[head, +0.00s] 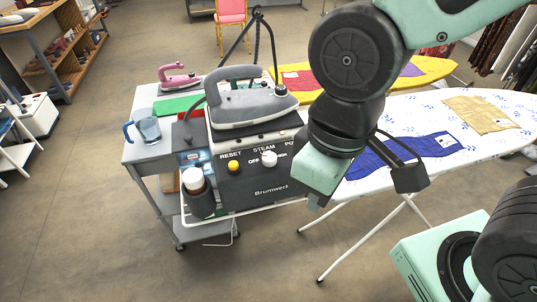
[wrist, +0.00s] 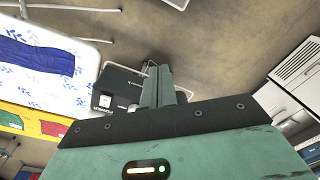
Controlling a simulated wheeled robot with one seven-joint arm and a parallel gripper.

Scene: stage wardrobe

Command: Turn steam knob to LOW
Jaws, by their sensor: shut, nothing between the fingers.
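The steam knob (head: 269,159) is a white dial on the dark front panel of the Brumwerk steam station (head: 262,190). STEAM is printed above it and OFF to its left; I cannot make out its pointer or the small marks at its right. My gripper (head: 316,203) hangs to the right of the knob, apart from it, in front of the panel's right end, and hides part of the PO... label. In the wrist view its fingers (wrist: 157,85) are together and empty. The station (wrist: 112,92) shows there partly behind them; the knob cannot be made out.
A yellow reset button (head: 233,166) sits left of the knob. A grey iron (head: 250,105) rests on top. The grey trolley (head: 150,150) also carries a jug (head: 148,129) and a pink iron (head: 179,78). A white ironing board (head: 400,172) stands close at the right.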

